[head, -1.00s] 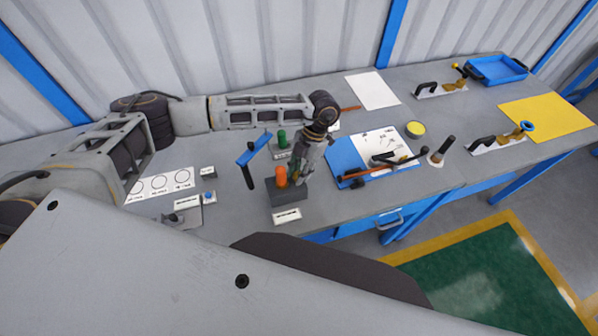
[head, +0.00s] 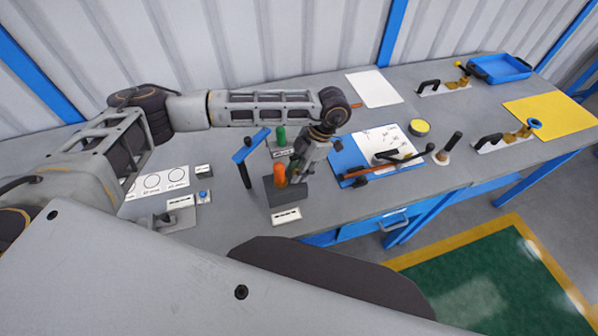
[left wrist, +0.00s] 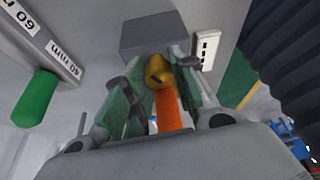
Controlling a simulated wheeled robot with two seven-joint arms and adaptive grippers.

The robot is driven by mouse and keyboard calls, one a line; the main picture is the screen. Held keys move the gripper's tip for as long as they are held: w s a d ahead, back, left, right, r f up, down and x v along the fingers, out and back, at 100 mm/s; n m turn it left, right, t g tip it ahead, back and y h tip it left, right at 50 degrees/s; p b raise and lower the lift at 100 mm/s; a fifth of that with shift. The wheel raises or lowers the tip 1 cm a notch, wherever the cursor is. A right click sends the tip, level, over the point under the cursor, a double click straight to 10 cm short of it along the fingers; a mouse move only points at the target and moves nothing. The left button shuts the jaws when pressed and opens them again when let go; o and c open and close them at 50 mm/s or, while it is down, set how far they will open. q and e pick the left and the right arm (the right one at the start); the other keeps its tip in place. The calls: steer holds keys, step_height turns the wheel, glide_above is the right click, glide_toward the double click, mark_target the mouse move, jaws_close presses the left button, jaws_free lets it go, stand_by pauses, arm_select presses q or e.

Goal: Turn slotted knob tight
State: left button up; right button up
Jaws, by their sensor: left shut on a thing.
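The orange knob (head: 280,175) stands on a dark grey block (head: 285,195) near the front of the bench, left of centre. My left gripper (head: 292,174) reaches down to it from the upper right. In the left wrist view the green-padded fingers (left wrist: 150,95) are shut on the knob, one on each side. There its yellow-orange rounded end (left wrist: 158,72) and a bright orange part (left wrist: 168,108) show between the pads. The grey block (left wrist: 155,32) shows beyond the fingertips. I cannot make out a slot clearly. My right gripper is in neither view.
A green peg (head: 281,136) stands behind the knob, with a blue T-handled tool (head: 251,146) to its left. A blue board with a white sheet (head: 345,155) lies right of my gripper. Toggle clamps (head: 500,140) and a blue tray (head: 500,68) are farther right.

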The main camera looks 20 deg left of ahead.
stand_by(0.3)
arm_select(q)
steer(key=o, duration=1)
steer(key=shift+o, duration=0.2)
steer(key=shift+r, duration=0.1)
steer(key=v, duration=1.1)
steer(key=shift+d+r, duration=0.15)
steer(key=shift+r, duration=0.2)
